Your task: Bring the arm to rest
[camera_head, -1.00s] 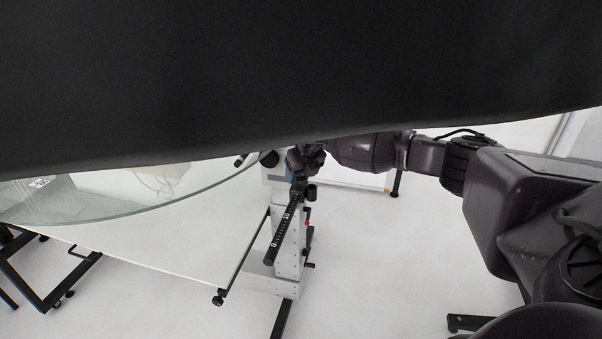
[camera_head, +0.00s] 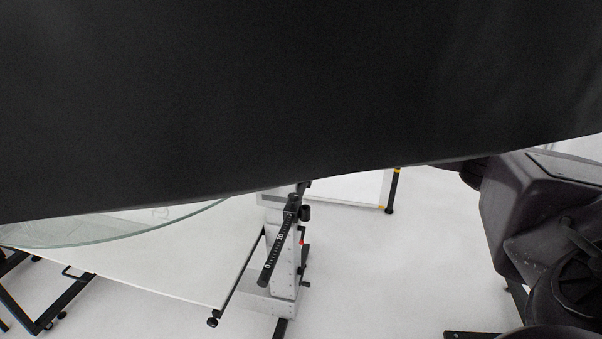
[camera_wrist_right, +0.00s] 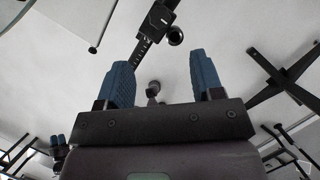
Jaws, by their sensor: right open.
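My right arm (camera_head: 535,215) shows at the right edge of the head view, with its far part hidden behind a large black surface (camera_head: 300,90) that fills the upper half. My right gripper (camera_wrist_right: 160,80) shows in the right wrist view. Its two blue fingers are apart with nothing between them, and a pale floor with dark stand parts lies beyond. My left gripper does not show in the head view.
A glass disc (camera_head: 110,232) lies over a white table (camera_head: 160,268) at the left. A black bar with a scale (camera_head: 277,245) stands on a grey post (camera_head: 283,285) at the table's right end. Pale floor (camera_head: 400,265) is clear between the post and my right arm.

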